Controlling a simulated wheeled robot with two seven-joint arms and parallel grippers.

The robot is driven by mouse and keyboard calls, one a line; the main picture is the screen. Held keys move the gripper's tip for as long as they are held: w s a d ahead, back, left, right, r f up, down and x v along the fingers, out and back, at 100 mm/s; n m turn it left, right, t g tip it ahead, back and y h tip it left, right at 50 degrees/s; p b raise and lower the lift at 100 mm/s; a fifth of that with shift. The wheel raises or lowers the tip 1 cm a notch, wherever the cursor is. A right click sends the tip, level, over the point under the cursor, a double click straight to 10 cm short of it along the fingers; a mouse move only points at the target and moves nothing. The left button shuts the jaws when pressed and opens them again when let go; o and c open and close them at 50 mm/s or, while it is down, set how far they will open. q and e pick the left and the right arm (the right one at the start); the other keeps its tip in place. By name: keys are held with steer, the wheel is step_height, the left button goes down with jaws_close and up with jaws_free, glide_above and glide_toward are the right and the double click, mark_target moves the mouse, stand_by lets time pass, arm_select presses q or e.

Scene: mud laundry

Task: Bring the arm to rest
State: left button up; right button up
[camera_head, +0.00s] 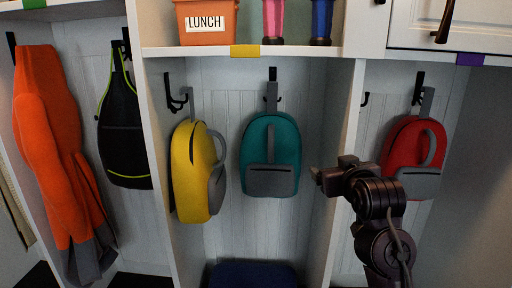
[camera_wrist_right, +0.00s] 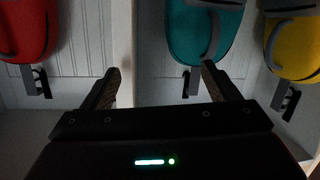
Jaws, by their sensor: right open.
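My right arm comes in from the lower right in the head view. Its gripper (camera_head: 317,175) is in front of the divider between the middle and right cubbies, close to the right of the teal backpack (camera_head: 270,150). In the right wrist view the two fingers of the right gripper (camera_wrist_right: 160,82) stand wide apart with nothing between them. The teal backpack (camera_wrist_right: 204,30) appears upside down there, beyond the right finger. My left gripper is not in view.
A yellow backpack (camera_head: 190,172) and a red backpack (camera_head: 412,150) hang on hooks. An orange suit (camera_head: 50,130) and a black bag (camera_head: 124,130) hang at left. An orange lunch bin (camera_head: 206,24) and boots stand on the shelf (camera_head: 300,50). A dark blue cushion (camera_head: 252,274) lies below.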

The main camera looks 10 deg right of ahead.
steer(key=s+a+f+n+g+y, duration=0.15)
steer(key=s+f, duration=0.25)
steer(key=f, duration=0.5)
steer(key=s+a+f+m+g+h, duration=0.1)
steer(key=s+a+f+g, duration=0.2)
steer(key=f, duration=0.6)
steer(key=s+a+f+n+g+y, duration=0.15)
steer(key=s+f+g, duration=0.25)
steer(key=s+f, duration=0.55)
steer(key=s+a+f+g, duration=0.3)
steer(key=s+f, duration=0.4)
steer(key=s, duration=0.5)
step_height(320, 180, down, 32)
steer(key=s+g+b, duration=0.2)
steer(key=b, duration=0.2)
steer(key=s+d+f+b, duration=0.1)
steer(key=s+d+f, duration=0.1)
steer(key=s+f, duration=0.7)
steer(key=s+d+f+b, duration=0.2)
steer(key=s+f, duration=0.8)
steer(key=f, duration=0.3)
steer(key=shift+s+f+g, duration=0.15)
steer(key=shift+s+g, duration=0.15)
steer(key=shift+g, duration=0.05)
